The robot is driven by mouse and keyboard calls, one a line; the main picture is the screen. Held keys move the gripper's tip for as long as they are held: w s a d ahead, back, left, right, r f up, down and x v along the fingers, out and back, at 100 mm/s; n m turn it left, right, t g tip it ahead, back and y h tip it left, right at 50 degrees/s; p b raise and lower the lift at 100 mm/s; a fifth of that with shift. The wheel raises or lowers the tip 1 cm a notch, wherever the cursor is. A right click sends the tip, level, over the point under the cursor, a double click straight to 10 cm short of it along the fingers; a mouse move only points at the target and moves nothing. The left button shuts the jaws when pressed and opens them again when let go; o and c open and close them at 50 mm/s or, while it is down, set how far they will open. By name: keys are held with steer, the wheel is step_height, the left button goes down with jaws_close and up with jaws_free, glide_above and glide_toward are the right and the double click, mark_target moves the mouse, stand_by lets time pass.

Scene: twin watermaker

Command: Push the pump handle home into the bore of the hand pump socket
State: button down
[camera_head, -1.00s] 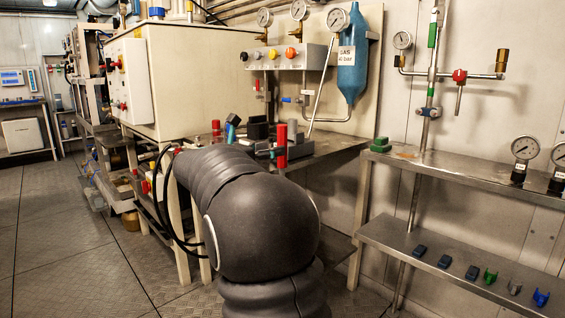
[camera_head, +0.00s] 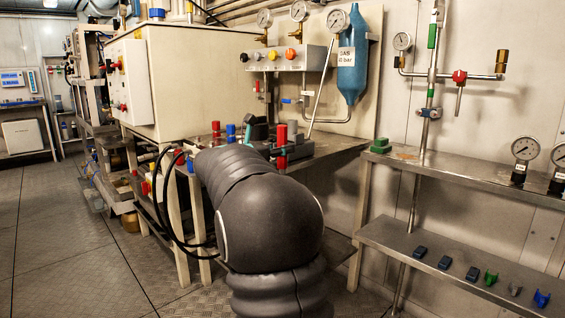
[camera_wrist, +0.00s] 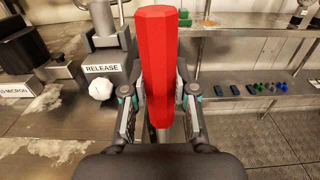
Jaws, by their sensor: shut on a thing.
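The pump handle (camera_wrist: 158,70) is a long red faceted bar, upright and large in the middle of the wrist view. My gripper (camera_wrist: 159,95) is shut on it, one finger on each side. In the head view the handle's red top (camera_head: 282,134) shows above the bench, and grey finger parts of my gripper (camera_head: 282,150) cross its middle. A little red shows below them.
A RELEASE label (camera_wrist: 102,68) and white knob (camera_wrist: 101,89) are close left of my gripper. A blue gas cylinder (camera_head: 352,75) and gauge panel (camera_head: 285,57) are behind the bench. The lower right shelf (camera_head: 400,240) holds several small clips. Floor at left is clear.

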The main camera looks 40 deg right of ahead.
steer(key=shift+r, duration=0.1)
step_height(320, 180, up, 18)
steer(key=p, duration=0.4)
stand_by(0.3)
